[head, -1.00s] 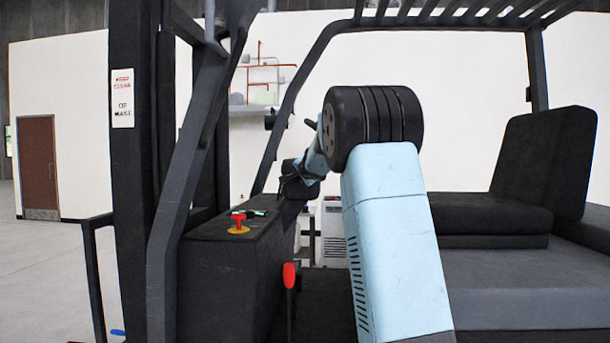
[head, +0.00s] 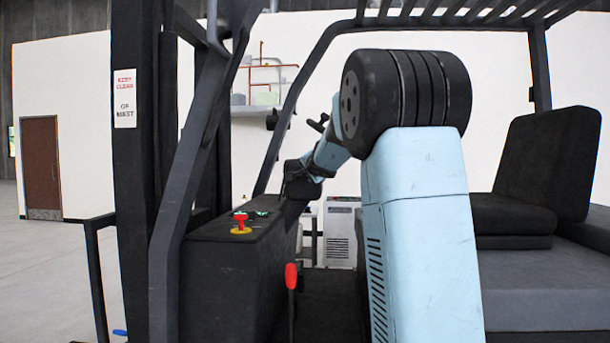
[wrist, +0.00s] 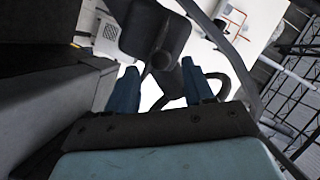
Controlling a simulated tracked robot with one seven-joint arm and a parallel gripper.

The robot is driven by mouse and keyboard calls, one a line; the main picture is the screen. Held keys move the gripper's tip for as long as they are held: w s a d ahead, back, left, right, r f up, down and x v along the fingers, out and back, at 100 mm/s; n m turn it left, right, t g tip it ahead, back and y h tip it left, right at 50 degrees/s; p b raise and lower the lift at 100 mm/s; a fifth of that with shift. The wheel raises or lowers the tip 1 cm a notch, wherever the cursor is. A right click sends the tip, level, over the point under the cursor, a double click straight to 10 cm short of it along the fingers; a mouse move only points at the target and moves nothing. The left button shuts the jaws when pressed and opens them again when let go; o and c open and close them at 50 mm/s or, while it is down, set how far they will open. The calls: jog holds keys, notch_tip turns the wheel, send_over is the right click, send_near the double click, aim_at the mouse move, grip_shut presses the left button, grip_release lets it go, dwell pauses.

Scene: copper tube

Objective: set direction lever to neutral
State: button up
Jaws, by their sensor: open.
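My gripper (wrist: 160,88) shows in the wrist view as two blue fingers spread apart, with nothing held between them. A dark post with a rounded knob-like part (wrist: 162,60) stands beyond and between the fingertips; I cannot tell if it is the direction lever. A dark curved rim (wrist: 240,80), like a steering wheel, passes behind the right finger. In the head view my arm's blue forearm reaches down-left to the dark console (head: 235,255), and the fingertips cannot be made out there. No lever is clearly readable as the direction lever.
A red button on a yellow base (head: 241,222) sits on the console top. A red-handled lever (head: 291,277) stands at the console's right. Dark frame posts (head: 180,180) rise at left. The black seat (head: 545,165) is at right.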

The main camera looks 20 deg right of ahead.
jog(key=v, duration=0.6)
jog(key=shift+s, duration=0.2)
